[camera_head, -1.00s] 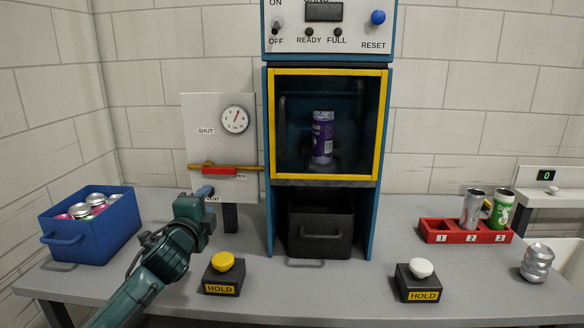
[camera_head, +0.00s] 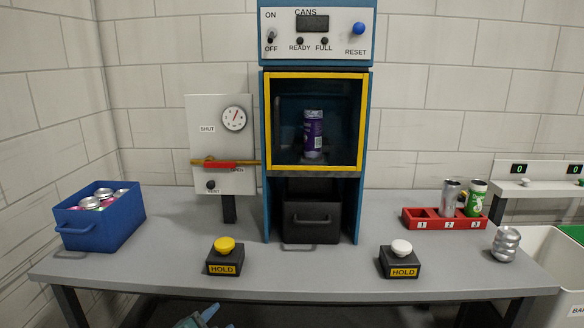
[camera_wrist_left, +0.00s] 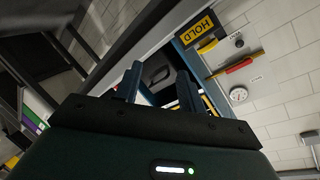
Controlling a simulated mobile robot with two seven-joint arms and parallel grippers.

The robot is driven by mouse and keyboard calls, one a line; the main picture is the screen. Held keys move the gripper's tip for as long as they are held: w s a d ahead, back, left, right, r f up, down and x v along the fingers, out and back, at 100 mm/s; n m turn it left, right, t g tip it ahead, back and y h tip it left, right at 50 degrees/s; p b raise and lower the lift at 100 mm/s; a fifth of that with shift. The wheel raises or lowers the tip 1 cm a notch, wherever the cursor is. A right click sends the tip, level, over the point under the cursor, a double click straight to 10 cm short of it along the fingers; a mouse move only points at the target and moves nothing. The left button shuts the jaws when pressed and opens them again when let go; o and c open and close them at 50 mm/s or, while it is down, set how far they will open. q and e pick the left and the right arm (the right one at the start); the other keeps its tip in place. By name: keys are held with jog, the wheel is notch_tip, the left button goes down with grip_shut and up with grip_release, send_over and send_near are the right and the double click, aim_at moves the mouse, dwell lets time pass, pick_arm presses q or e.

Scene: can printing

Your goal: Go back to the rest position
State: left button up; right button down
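My left gripper (camera_head: 208,314) shows only as a small piece at the bottom edge of the head view, in front of and below the table. In the left wrist view its two fingers (camera_wrist_left: 159,78) are apart with nothing between them, so it is open and empty. My right gripper is in neither view. The table (camera_head: 300,270) stands clear of the left gripper in the head view. A purple can (camera_head: 313,133) stands upright inside the yellow-framed chamber of the machine (camera_head: 268,120).
Two HOLD buttons, yellow (camera_head: 225,244) and white (camera_head: 401,246), sit near the table's front. A blue bin of cans (camera_head: 105,232) is left. A red numbered rack (camera_head: 430,222) holds two cans, near a crushed can (camera_head: 506,243). A gauge panel (camera_head: 205,135) has a red-handled lever.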

pick_arm(q)
jog(key=s+f+n+g, duration=0.1)
jog(key=s+f+n, duration=0.2)
jog(key=s, duration=0.5)
jog(key=s+f+n+g, duration=0.1)
jog(key=s+f+n, duration=0.2)
jog(key=s+f, duration=0.2)
jog(key=s+d+f+n+g, duration=0.1)
jog(key=s+f+n, duration=0.3)
jog(key=s, duration=0.7)
jog(key=shift+f+g, duration=0.3)
jog(key=shift+f, duration=0.15)
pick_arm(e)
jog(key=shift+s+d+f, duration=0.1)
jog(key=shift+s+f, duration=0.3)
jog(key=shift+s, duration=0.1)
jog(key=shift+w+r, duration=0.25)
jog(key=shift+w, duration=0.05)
pick_arm(q)
jog(key=shift+c, duration=0.2)
